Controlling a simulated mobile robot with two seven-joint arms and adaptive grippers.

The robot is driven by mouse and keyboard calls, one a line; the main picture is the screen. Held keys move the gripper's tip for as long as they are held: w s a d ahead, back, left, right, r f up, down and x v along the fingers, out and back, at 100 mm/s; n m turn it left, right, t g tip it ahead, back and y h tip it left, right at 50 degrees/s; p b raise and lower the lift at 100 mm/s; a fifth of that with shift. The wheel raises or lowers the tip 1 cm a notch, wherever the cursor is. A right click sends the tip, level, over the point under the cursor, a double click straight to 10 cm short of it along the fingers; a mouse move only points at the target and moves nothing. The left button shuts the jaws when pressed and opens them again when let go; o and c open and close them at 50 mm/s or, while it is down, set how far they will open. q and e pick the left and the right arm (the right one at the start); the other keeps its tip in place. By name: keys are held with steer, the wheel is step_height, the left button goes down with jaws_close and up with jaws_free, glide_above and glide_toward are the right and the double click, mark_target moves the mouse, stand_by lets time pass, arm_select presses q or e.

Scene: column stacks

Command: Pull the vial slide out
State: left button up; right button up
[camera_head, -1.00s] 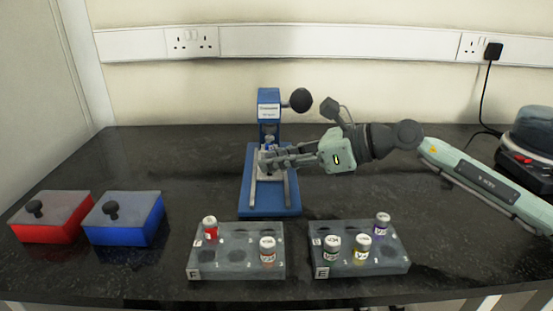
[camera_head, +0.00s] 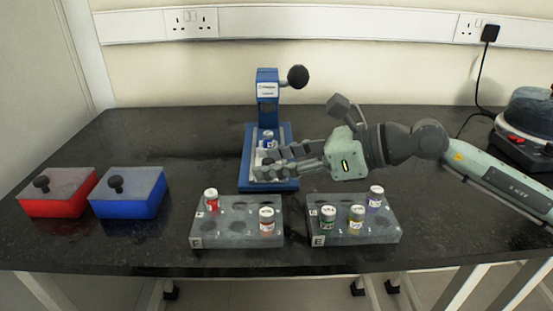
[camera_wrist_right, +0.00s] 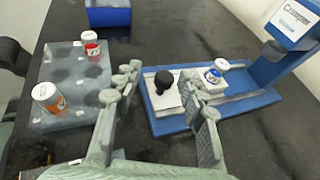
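The vial slide (camera_wrist_right: 186,99) is a pale plate with a black knob (camera_wrist_right: 163,78), on the blue base of the press (camera_head: 290,184). A white-capped vial with a blue band (camera_head: 268,138) stands upright on the slide, in front of the press column; it also shows in the right wrist view (camera_wrist_right: 213,76). My right gripper (camera_head: 262,164) is over the front of the base. In the right wrist view its fingers (camera_wrist_right: 160,84) are spread, with the knob between them and gaps on both sides. In the head view the fingers hide the knob. My left gripper is out of view.
Two grey racks, left (camera_head: 236,240) and right (camera_head: 358,236), hold several vials just in front of the press. A red box (camera_head: 58,205) and a blue box (camera_head: 130,208) stand at the left. The table is clear between boxes and press.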

steer(key=shift+s+d+r, duration=0.1)
steer(key=shift+d+r, duration=0.1)
steer(key=shift+d, duration=0.3)
steer(key=v, duration=1.1)
